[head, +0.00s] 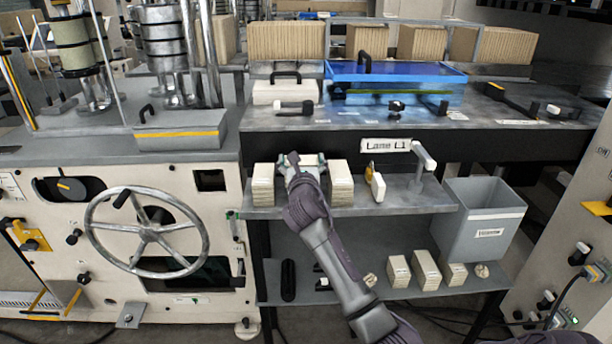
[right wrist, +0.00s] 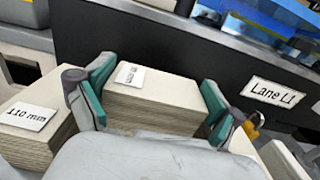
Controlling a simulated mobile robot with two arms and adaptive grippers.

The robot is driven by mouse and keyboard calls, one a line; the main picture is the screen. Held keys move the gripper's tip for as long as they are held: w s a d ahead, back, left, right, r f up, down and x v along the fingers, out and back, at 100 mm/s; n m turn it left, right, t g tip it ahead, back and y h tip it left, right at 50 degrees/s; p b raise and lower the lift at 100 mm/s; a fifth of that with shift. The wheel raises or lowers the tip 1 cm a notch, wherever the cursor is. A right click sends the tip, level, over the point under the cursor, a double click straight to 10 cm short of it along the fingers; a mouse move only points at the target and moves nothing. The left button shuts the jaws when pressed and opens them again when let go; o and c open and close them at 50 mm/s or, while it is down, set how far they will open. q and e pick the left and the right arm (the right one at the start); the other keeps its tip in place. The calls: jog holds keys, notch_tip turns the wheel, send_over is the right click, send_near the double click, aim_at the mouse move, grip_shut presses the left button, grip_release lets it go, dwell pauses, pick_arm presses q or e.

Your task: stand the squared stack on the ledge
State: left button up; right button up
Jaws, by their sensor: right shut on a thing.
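My right gripper (head: 303,164) is over the ledge (head: 395,199), its arm reaching up from the lower right. In the right wrist view its two green-edged fingers (right wrist: 158,92) are on either side of a cream stack of sheets (right wrist: 150,108), shut on it. This stack has a white label on top, too small to read surely. In the head view my gripper and arm hide most of it, so I cannot tell whether its bottom touches the ledge. My left gripper is not in view.
A stack labelled 110 mm (right wrist: 38,125) stands left of the held one; another stack (head: 340,184) stands to the right. A Lane L1 sign (head: 386,145) is behind. Small stacks (head: 426,268) sit below.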

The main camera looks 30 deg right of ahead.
notch_tip(320, 180, down, 4)
jog(key=shift+r+b, duration=0.25)
jog(key=shift+b, duration=0.15)
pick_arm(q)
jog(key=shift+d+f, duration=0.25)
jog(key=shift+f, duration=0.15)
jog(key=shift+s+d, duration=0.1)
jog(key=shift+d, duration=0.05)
pick_arm(e)
jog(key=shift+f, duration=0.1)
jog(key=o, duration=1)
